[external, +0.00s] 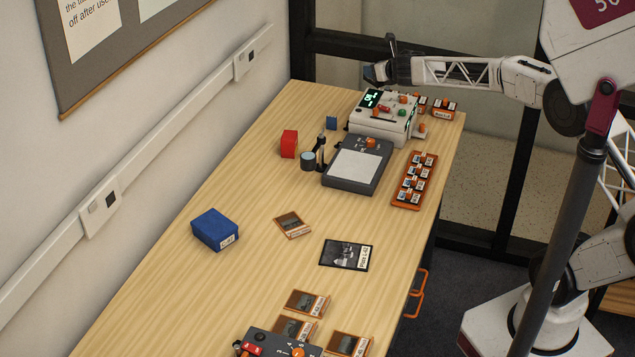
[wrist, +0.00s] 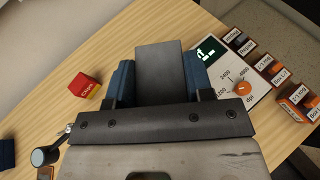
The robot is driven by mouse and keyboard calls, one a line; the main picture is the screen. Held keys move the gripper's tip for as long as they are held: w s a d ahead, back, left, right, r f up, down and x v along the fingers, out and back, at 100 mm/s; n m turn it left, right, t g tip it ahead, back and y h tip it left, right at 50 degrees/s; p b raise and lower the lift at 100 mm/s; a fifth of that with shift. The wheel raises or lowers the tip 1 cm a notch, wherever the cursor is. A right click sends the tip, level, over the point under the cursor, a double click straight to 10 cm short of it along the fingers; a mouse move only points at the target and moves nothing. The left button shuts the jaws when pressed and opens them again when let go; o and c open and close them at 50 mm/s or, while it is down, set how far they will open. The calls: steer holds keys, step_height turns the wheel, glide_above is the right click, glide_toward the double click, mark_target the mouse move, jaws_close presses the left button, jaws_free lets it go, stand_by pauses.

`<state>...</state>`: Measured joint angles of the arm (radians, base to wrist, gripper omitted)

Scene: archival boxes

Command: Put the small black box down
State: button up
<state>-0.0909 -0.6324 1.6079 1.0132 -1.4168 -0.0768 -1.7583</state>
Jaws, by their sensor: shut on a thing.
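The small black box (wrist: 165,70) sits between the two blue fingers of my gripper (wrist: 160,88) in the wrist view, with its plain dark top face showing. My gripper is shut on it. In the external view my gripper (external: 378,72) is raised at the far end of the wooden table (external: 262,190), above and just behind the white device with a display (external: 380,117). The box cannot be made out clearly there. Its underside and its height over the table are hidden.
An orange tray (external: 414,180) lines the right edge. A larger blue box (external: 215,229) stands at left. Bare wood lies around it.

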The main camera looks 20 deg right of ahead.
steer(key=s+a+f+n+g+y, duration=0.25)
steer(key=s+a+n, duration=0.2)
steer(key=a, duration=0.95)
steer(key=s+a+f+n+g+y, duration=0.2)
steer(key=s+a+f+n+y, duration=0.3)
steer(key=a, duration=0.8)
steer(key=s+a+f+n+g+y, duration=0.1)
steer(key=s+a+g+y, duration=0.15)
steer(key=s+a, duration=0.75)
steer(key=s+a+f+n+g, duration=0.2)
steer(key=s+a+n+g, duration=0.1)
steer(key=s+a, duration=0.6)
steer(key=s+a+f+n+g, duration=0.3)
steer(key=s+a+g, duration=0.1)
steer(key=s+a, duration=0.6)
steer(key=s+a+f+n+g, duration=0.3)
steer(key=s+a+n+g, duration=0.1)
steer(key=s+a, duration=0.6)
steer(key=shift+s+a+g, duration=0.2)
steer(key=shift+s+g, duration=0.1)
steer(key=shift+s, duration=0.5)
steer(key=shift+w+a+f, duration=0.25)
steer(key=shift+w+a, duration=0.95)
steer(key=shift+a, duration=1.2)
steer(key=shift+w+a+f, duration=0.3)
steer(key=shift+w+a, duration=0.9)
steer(key=shift+a, duration=1.15)
steer(key=shift+w+a+f, duration=0.25)
steer(key=shift+w+a, duration=0.95)
steer(key=shift+a, duration=1.2)
